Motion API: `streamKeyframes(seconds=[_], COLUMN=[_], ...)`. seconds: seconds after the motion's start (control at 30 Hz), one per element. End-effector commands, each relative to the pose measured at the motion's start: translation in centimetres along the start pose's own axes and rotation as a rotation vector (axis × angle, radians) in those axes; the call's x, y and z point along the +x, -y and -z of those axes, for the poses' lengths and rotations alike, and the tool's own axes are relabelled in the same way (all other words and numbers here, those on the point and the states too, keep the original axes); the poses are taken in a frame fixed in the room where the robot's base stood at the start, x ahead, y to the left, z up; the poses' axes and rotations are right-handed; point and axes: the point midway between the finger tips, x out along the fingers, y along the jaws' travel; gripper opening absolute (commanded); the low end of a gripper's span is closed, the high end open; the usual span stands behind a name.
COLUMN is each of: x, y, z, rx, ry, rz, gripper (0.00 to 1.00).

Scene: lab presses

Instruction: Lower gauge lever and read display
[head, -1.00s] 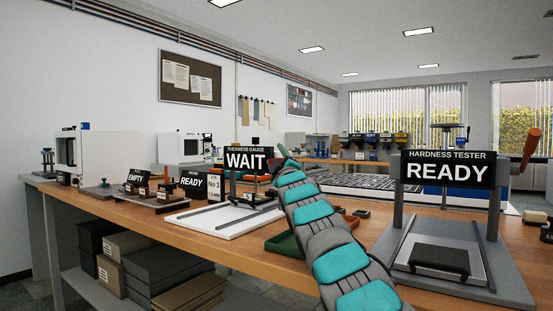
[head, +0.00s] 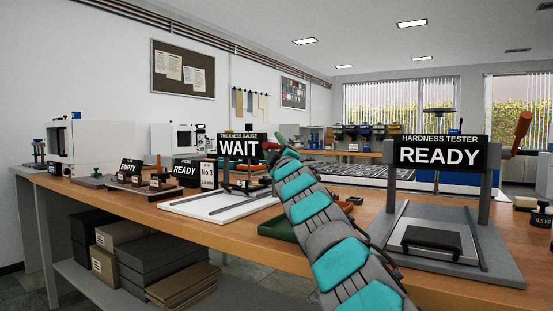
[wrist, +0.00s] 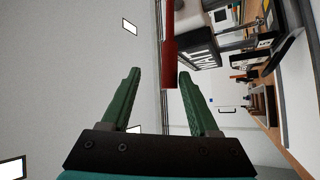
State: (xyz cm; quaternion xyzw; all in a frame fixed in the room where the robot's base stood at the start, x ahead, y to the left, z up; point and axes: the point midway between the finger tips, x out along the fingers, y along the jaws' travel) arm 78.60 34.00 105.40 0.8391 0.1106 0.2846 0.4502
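The thickness gauge's black sign (head: 238,147) reads WAIT in the head view. It stands over a white base plate (head: 207,207) on the bench. The gauge's red lever (wrist: 170,55) comes down from the top of the wrist view, and its end shows between my fingertips. How far it lies from them in depth I cannot tell. In the head view only a small red bit (head: 268,146) shows beside my gripper (head: 282,141). My gripper's green fingers (wrist: 159,75) are apart, with nothing clamped between them. The sign also shows sideways in the wrist view (wrist: 203,55).
The hardness tester (head: 440,152) with its READY sign stands on the bench at right. A green tray (head: 278,229) lies behind my arm. Small blocks and EMPTY and READY signs (head: 185,170) stand left of the gauge. Boxes (head: 170,262) fill the shelf below.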

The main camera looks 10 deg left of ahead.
Motion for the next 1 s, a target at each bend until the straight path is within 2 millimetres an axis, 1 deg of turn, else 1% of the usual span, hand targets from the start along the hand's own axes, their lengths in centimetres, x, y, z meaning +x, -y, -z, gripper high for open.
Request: streamKeyframes(seconds=[0.03, 0.23, 0.43, 0.63, 1.0], x=[-0.3, -1.2, -2.1, -2.9, -3.7], y=[-0.1, 0.6, -0.2, -0.2, 0.7], z=[-0.3, -0.4, -0.3, 0.0, -0.3], rx=[-0.004, -0.008, -0.005, -0.007, -0.001], ry=[0.002, 0.005, 0.001, -0.003, 0.004], rz=[-0.003, 0.006, -0.006, -0.005, 0.007], gripper=[0.57, 0.57, 0.57, 0.57, 0.57])
